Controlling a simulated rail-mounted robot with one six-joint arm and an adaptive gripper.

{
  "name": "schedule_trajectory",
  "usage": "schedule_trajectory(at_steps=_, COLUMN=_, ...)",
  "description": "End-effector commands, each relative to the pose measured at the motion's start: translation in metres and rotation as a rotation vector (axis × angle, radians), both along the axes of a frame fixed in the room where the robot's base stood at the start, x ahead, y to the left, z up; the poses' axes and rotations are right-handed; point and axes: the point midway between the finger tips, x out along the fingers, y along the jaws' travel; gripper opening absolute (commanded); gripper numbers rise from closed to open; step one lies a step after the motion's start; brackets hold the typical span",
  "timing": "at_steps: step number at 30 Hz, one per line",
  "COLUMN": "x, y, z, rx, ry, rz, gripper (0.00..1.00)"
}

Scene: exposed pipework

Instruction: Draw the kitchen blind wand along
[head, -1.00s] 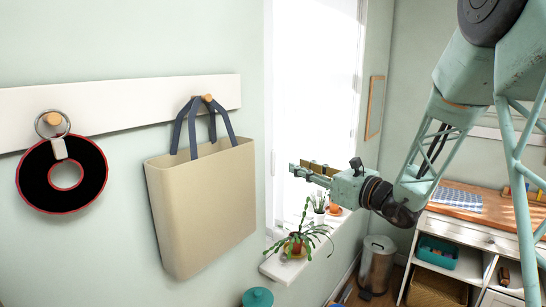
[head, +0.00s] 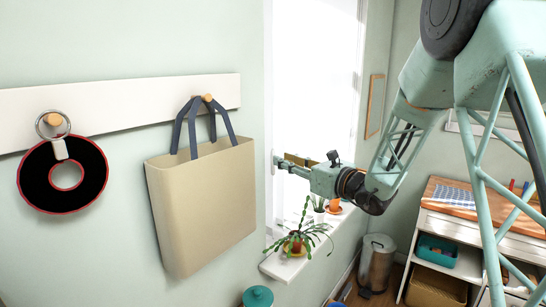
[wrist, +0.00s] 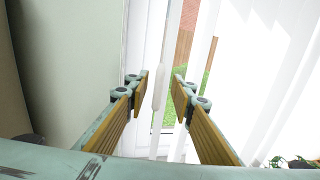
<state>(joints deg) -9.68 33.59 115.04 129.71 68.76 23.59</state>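The blind wand (wrist: 158,88) is a thin pale rod with a thicker lower part, hanging upright in the wrist view. My gripper (wrist: 162,82) is open, with one finger on each side of the wand in that picture. Gaps show on both sides, so neither finger visibly touches it. I cannot tell whether the wand lies fully between the fingertips in depth. The blind (wrist: 270,60) has white vertical slats, to the right of the wand. In the head view my gripper (head: 281,162) is at the left side of the bright window (head: 315,80), where the wand is hard to make out.
A beige bag (head: 200,205) hangs on the wall left of my gripper. A spiky potted plant (head: 297,240) and smaller pots (head: 334,205) stand on the sill (head: 283,268) below it. A metal bin (head: 376,265) and a desk (head: 455,198) are at the right.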

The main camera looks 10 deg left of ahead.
Motion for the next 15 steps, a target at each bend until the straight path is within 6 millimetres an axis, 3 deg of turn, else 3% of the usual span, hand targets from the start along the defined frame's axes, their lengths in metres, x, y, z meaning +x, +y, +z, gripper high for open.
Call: schedule_trajectory(at_steps=15, x=0.033, y=0.048, z=0.0, rx=0.0, ry=0.0, rz=0.0, gripper=0.23)
